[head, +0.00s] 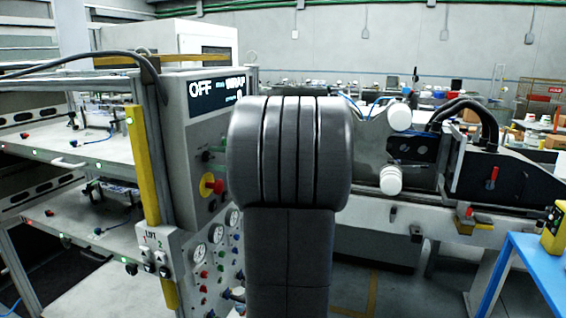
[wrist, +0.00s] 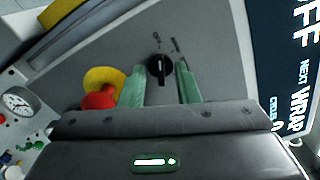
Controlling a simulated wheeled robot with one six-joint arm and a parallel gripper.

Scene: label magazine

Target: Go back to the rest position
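In the wrist view my gripper (wrist: 160,66) has its two green fingers apart, with nothing held between them. A black rotary knob (wrist: 159,69) on the grey panel shows in the gap between the fingers. I cannot tell how far beyond the tips it is. A red button on a yellow base (wrist: 101,90) is just left of the left finger. In the head view my own dark arm fills the middle and hides most of the gripper and the knob. The red and yellow button (head: 211,185) shows left of the arm.
The control panel (head: 188,120) has a display (head: 221,88) reading OFF, plus gauges (head: 215,233) and buttons below. A yellow post (head: 145,165) and shelving (head: 70,205) stand left. A machine with white rollers (head: 391,180) is behind, right of my arm. A blue table (head: 540,265) stands at right.

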